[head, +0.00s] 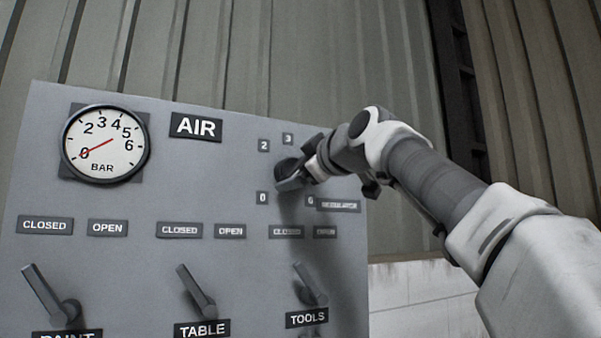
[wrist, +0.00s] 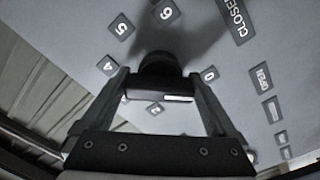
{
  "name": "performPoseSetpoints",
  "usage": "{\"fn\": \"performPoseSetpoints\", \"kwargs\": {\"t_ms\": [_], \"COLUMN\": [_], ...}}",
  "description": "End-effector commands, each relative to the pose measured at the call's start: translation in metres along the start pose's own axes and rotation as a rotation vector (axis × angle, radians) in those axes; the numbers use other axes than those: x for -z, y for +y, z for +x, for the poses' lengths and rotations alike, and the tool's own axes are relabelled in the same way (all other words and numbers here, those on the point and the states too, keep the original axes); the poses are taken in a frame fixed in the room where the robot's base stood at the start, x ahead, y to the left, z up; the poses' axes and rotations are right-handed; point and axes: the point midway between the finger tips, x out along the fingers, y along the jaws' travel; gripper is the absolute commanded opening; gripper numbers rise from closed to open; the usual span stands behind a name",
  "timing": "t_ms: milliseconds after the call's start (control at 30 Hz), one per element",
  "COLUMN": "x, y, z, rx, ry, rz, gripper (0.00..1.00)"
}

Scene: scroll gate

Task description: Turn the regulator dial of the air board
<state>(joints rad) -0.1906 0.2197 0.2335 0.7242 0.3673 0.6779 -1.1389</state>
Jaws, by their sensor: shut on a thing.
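The grey air board (head: 225,145) carries a dark regulator dial (head: 285,170) at its upper right. My gripper (head: 296,174) is at the dial from the right and hides most of it in the head view. In the wrist view the fingers (wrist: 160,97) stand on either side of the dial (wrist: 160,66), shut on it. A white mark (wrist: 178,98) shows on the bar between the fingers. Number plates ring the dial. The round gauge (head: 104,145) has its red needle pointing near 0 BAR.
Below the dial are three levers, PAINT (head: 47,295), TABLE (head: 195,290) and TOOLS (head: 308,284), each tilted up-left beneath its CLOSED label. An AIR sign (head: 196,127) sits beside the gauge. A corrugated wall (head: 270,60) stands behind the board.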

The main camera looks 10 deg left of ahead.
Motion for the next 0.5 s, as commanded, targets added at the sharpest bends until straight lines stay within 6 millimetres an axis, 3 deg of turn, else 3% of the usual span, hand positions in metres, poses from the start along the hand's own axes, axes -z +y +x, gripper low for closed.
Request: {"fn": "performPoseSetpoints", "kwargs": {"t_ms": [367, 400, 500], "x": [0.0001, 0.0002, 0.0002], "y": [0.0000, 0.0000, 0.0000], "z": [-0.0001, -0.0001, -0.0001], "rx": [0.000, 0.000, 0.000], "ry": [0.000, 0.000, 0.000], "rz": [-0.008, -0.008, -0.007], "gripper": [0.38, 0.97, 1.00]}}
